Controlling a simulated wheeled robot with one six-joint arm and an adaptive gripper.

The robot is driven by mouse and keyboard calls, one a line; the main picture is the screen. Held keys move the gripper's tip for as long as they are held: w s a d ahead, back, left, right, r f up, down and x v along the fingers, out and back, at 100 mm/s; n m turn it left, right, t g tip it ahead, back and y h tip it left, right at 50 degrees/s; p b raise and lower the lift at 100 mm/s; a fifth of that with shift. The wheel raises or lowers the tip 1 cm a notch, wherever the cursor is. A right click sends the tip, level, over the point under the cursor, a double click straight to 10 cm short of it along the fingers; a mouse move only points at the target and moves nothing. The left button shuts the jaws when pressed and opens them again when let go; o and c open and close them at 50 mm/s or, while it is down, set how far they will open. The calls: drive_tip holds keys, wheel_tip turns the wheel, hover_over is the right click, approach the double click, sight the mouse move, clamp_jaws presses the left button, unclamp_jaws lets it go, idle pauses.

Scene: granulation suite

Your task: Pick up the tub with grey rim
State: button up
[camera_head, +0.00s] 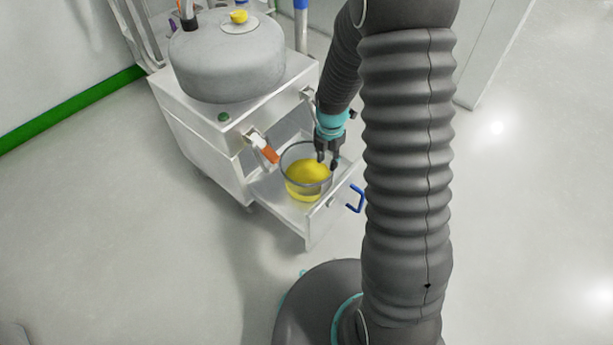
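The tub with the grey rim (283,164) stands in the pulled-out drawer (318,224) of a white cabinet. It is see-through, and a rounded yellow mass (307,172) shows inside it. My gripper (327,161) points down at the right side of the tub, close to the rim. Its two dark fingers are apart with a gap between them. I cannot tell whether the fingers touch the rim or straddle it. The fingers hide part of the right side of the rim.
The white cabinet (200,147) bears a large grey vessel (225,65) on top. An orange-tipped part (265,150) juts out left of the tub. A blue handle (356,199) sticks out from the drawer front. The floor around is clear.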

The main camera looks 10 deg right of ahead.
hover_over(326, 188)
wheel_tip(326, 188, down, 7)
drive_tip(key=shift+w+d+f+b, duration=0.1)
drive_tip(key=shift+f+b, duration=0.45)
drive_tip(key=shift+f, duration=2.1)
drive_tip(key=shift+c, duration=0.3)
drive_tip(key=shift+r, duration=0.1)
clamp_jaws()
